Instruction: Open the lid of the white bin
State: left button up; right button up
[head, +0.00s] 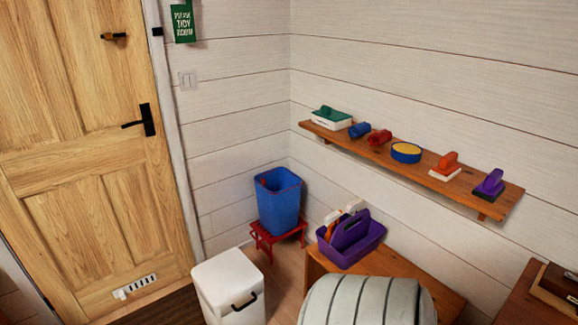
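The white bin (226,299) stands on the floor at the bottom centre-left of the head view. Its white lid (226,268) lies flat on top and looks closed. A black handle (244,301) is on its front right face. The bin's lower part is cut off by the frame's bottom edge. Neither of my grippers shows in the head view.
A blue bucket (279,203) stands on a red stool (266,241) behind the bin. A purple caddy (350,243) sits on a wooden table (312,274) to the right, near a striped rounded object (366,303). A wooden door (85,170) is at left.

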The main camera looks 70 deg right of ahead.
aim_at(226, 281)
jog(key=z, duration=1.7)
